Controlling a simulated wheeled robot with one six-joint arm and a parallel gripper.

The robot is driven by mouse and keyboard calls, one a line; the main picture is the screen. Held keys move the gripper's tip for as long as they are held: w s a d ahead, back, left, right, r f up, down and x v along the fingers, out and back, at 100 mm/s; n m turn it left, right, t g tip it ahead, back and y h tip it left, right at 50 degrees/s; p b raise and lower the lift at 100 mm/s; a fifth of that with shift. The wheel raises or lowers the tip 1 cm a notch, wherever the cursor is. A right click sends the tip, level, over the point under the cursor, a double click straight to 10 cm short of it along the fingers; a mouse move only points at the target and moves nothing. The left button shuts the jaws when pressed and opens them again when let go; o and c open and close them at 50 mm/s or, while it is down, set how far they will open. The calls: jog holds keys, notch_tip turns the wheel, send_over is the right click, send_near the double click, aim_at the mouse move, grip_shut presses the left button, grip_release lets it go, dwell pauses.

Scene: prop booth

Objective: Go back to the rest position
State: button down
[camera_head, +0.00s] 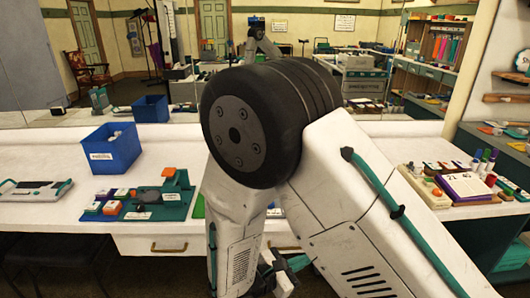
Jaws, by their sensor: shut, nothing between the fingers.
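My arm fills the middle and lower right, folded at a big dark joint, with one white link coming down in front of the counter. My gripper (298,263) shows small at the bottom centre, partly hidden behind my arm links. It is shut and holds nothing. It is low, in front of the white drawer fronts and below the countertop. No object touches it as far as I can see.
The white counter (40,150) carries a blue bin (112,148), a grey-teal device (35,190) and a green fixture (163,197) with small blocks. A mirror (300,60) backs the counter.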

jog(key=s+d+r+m+g+y, duration=0.3)
jog(key=s+d+r+m+y, duration=0.3)
jog(key=r, duration=0.7)
jog(key=s+d+r+m+g+y, duration=0.4)
jog(key=s+d+r+m+y, duration=0.3)
jog(key=s+d+r+m, duration=0.4)
jog(key=shift+s+d+r+m, duration=0.15)
jog(key=shift+s+r+m, duration=1.4)
jog(key=shift+m, duration=1.25)
jog(key=shift+s+f, duration=0.3)
